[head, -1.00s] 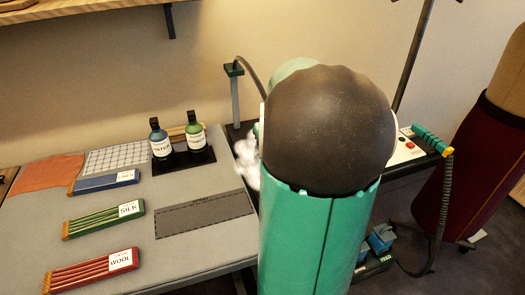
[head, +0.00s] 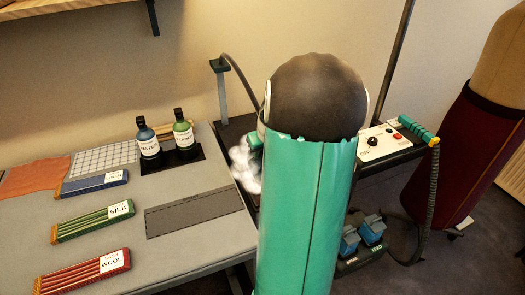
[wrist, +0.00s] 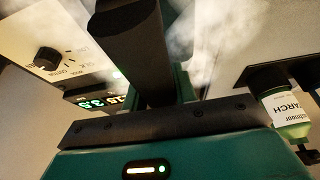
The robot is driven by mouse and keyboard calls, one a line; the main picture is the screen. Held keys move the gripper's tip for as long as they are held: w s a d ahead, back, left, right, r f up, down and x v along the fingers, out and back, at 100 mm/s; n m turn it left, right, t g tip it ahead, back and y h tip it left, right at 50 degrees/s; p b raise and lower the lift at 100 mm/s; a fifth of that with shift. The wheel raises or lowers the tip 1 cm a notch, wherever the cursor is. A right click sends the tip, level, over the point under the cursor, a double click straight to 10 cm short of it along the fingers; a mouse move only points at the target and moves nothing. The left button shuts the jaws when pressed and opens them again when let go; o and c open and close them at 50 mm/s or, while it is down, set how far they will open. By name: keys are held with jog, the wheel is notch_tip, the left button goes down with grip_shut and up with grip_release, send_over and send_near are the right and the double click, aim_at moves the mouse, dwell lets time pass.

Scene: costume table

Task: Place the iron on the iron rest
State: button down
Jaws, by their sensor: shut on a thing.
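My gripper (wrist: 135,45) is shut on the iron, which is mostly hidden. In the head view my arm covers the gripper and most of the iron, and white steam billows just left of the arm. In the wrist view a dark block rises in front of a teal part, with steam around it; I cannot tell clearly where the iron begins. A ribbed teal piece with yellow ends (head: 416,130), perhaps the iron rest, lies at the right edge of the control panel. The panel (head: 378,142) has a knob and a red button; its knob also shows in the wrist view (wrist: 46,58).
The grey table (head: 185,262) at left holds fabric bundles, a cloth and two bottles (head: 149,145) (head: 184,135). A starch bottle (wrist: 289,115) is at right in the wrist view. Blue pedals (head: 371,229) and a dress form (head: 475,150) stand at right. A pole rises behind.

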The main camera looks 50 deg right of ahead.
jog(key=c, duration=1.1)
grip_release()
jog(key=shift+f, duration=0.15)
jog(key=v, duration=1.2)
jog(key=w+a+r+n, duration=0.2)
jog(key=a+r, duration=0.1)
jog(key=a, duration=0.8)
jog(key=w+a+r+n, duration=0.1)
jog(key=w+a+r, duration=0.1)
jog(key=a, duration=1)
jog(key=s+a+n+y, duration=0.1)
jog(key=s+a, duration=0.3)
jog(key=a, duration=0.4)
jog(key=s+a+n+t+y, duration=0.1)
jog(key=s+a, duration=0.3)
jog(key=a, duration=0.4)
jog(key=shift+s+a+f+n+t, duration=0.2)
jog(key=shift+a+n+t, duration=0.1)
jog(key=shift+n, duration=0.3)
